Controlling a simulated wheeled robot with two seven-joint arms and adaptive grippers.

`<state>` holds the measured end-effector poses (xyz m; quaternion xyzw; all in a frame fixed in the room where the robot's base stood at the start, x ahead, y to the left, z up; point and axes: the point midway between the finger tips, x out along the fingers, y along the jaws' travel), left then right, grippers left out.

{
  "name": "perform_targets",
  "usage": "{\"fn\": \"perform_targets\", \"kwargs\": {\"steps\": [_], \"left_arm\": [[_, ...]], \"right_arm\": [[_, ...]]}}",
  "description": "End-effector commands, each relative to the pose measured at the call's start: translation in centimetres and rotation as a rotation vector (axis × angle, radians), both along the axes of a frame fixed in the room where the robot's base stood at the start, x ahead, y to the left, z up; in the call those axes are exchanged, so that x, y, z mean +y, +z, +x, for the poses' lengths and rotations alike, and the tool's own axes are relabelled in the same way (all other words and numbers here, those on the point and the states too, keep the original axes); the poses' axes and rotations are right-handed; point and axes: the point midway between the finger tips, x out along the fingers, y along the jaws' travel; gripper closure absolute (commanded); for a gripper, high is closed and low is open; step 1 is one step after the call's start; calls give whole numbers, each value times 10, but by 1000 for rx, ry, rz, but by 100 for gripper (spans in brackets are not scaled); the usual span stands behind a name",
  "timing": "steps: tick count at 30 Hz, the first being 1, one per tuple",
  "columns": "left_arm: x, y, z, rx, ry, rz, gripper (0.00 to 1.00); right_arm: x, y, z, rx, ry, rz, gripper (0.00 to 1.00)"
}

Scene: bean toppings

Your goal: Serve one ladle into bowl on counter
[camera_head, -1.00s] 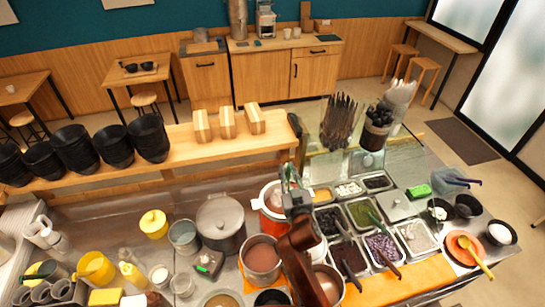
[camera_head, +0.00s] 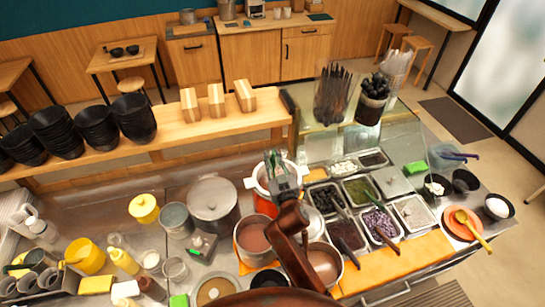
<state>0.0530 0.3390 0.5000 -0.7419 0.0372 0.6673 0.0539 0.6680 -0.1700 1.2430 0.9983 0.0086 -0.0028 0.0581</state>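One reddish-brown arm comes up from the bottom edge, leaning left; I take it as my right. Its grey gripper (camera_head: 277,162) is over the rim of a red pot with a white rim (camera_head: 258,186). Whether its fingers hold anything is unclear; a small green bit shows by them. I cannot make out a ladle. A black bowl (camera_head: 268,278) is on the counter (camera_head: 225,262) at the bottom, partly hidden by my body. A steel pot of brownish food (camera_head: 252,238) stands just behind it. Another steel pot (camera_head: 324,262) is right of the arm. My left gripper is not in view.
Stacked black bowls (camera_head: 133,115) stand on the wooden shelf (camera_head: 205,128). A lidded grey pot (camera_head: 212,200) is left of the red pot. Topping trays (camera_head: 380,222) fill the right. Yellow containers and bottles crowd the left counter, leaving little free room.

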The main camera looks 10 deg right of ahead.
Motion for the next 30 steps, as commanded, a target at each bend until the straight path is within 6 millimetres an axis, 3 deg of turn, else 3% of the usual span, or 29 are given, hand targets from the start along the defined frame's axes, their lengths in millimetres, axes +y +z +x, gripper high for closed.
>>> {"fn": "perform_targets", "kwargs": {"steps": [3,21,30], "left_arm": [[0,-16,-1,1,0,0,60],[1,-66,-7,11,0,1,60],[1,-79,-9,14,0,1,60]], "right_arm": [[0,-17,0,-1,0,-1,100],[-1,-80,0,1,-2,1,100],[-1,-97,0,-1,-1,1,100]]}}
